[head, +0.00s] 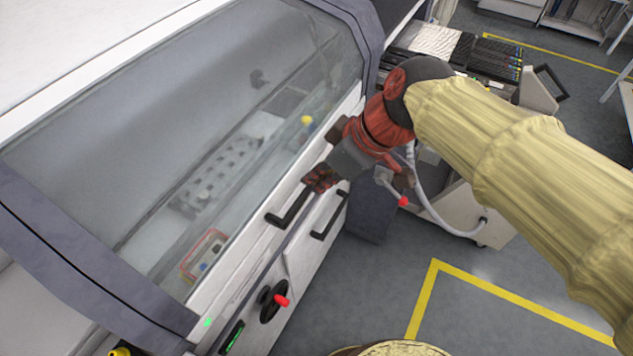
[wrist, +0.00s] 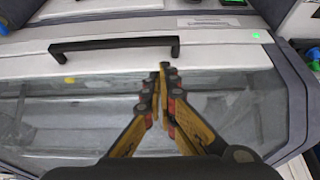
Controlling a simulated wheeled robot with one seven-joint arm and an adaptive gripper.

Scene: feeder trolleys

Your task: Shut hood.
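The hood is a large clear window (head: 190,120) in a grey frame (head: 75,245), with a white strip along its lower edge. A black bar handle (head: 289,208) sits on that strip; the handle also shows in the wrist view (wrist: 114,46). The hood's lower edge lies close along the cabinet front, and I see no clear gap there. My gripper (head: 320,178) is over the hood's lower edge, just up and right of the handle. In the wrist view its fingertips (wrist: 163,70) meet with nothing visible between them, beside the handle's right end and apart from it.
A second black handle (head: 329,214) is on the cabinet front below. A red-tipped knob switch (head: 274,302) and a green light (head: 208,322) are near the lower corner. A feeder trolley (head: 470,55) stands beyond my arm. Grey floor with yellow lines is open at right.

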